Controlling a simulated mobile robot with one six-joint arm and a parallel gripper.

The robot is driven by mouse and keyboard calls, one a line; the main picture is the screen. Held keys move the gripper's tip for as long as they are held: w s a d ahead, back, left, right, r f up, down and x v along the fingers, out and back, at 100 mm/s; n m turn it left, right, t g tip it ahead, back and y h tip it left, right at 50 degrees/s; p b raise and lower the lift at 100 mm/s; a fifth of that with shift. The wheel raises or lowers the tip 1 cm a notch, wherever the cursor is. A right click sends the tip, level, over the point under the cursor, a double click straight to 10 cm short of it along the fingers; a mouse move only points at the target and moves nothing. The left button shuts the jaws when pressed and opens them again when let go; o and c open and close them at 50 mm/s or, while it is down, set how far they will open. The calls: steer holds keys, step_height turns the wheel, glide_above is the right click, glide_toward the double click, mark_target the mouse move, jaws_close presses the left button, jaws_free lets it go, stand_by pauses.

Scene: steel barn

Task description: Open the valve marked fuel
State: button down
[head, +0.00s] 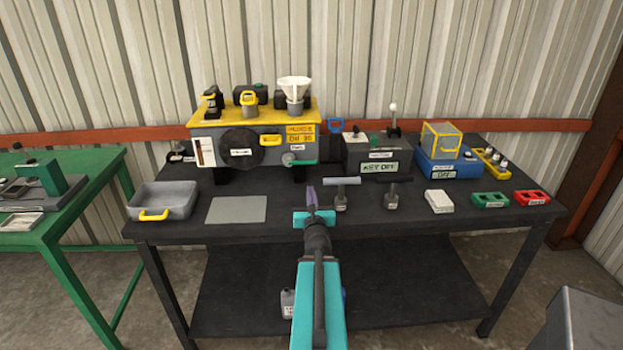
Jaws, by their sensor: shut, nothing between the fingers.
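A small valve (289,159) sits low on the right of the front of a grey machine with a yellow top (215,122). It has a round grey body and a green lever (305,162) lying about level and pointing right. A small white label (297,147) is just above it; its text is too small to read for certain. My gripper (311,190) is shut and empty over the bench, in front of and slightly right of the valve, apart from it in the picture. My teal arm reaches in from the bottom and hides part of the bench.
The black bench (260,230) holds a grey tray (163,200), a grey plate (237,209), two T-handled tools (342,190) (392,193), a box marked KEY OFF (378,155), a blue box (450,166), and green (490,200) and red (532,198) blocks. A green table (75,200) stands left.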

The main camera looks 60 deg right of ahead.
mark_target(301, 162)
steer(key=shift+w+d+b, duration=0.1)
steer(key=shift+d+b, duration=0.35)
steer(key=shift+b, duration=3.4)
steer(key=shift+w+d+f+b, duration=0.1)
steer(key=shift+w+d+b, duration=0.3)
steer(key=shift+b, duration=0.8)
steer(key=shift+w+d, duration=0.1)
steer(key=shift+w+d+b, duration=0.2)
steer(key=shift+d+b, duration=0.2)
steer(key=shift+b, duration=0.8)
steer(key=shift+w+d+r, duration=0.15)
steer(key=shift+d+r, duration=0.15)
steer(key=shift+x, duration=1.05)
step_height(301, 162, up, 2)
steer(key=shift+r+p, duration=0.1)
steer(key=shift+p, duration=1.15)
steer(key=shift+w+d+r+p, duration=0.1)
steer(key=shift+d+r+p, duration=0.1)
steer(key=shift+r+p, duration=0.65)
steer(key=shift+d, duration=0.1)
